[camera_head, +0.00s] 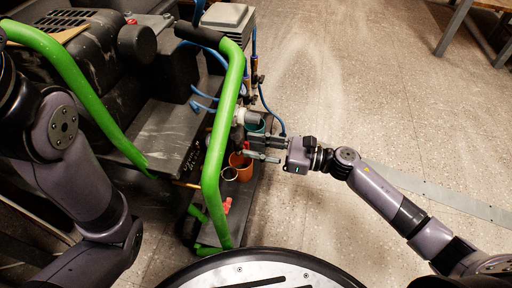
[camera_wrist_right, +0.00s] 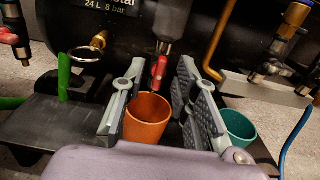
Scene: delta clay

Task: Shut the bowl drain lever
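The bowl drain lever (camera_wrist_right: 159,72) is a small red handle hanging below a dark grey cylindrical bowl (camera_wrist_right: 171,18) in the right wrist view. It lies between the tips of my right gripper (camera_wrist_right: 160,78), whose two grey fingers stand wide apart. I see no finger touching it. In the head view my right gripper (camera_head: 252,149) reaches in from the right beside the machine's green frame, and the lever cannot be made out there. My left arm shows at the left of the head view, but its gripper is out of view.
An orange cup (camera_wrist_right: 147,118) stands between my right fingers, below the lever; a teal cup (camera_wrist_right: 238,128) stands to the right. The green tube frame (camera_head: 215,165) borders the machine. Open floor (camera_head: 340,90) lies to the right.

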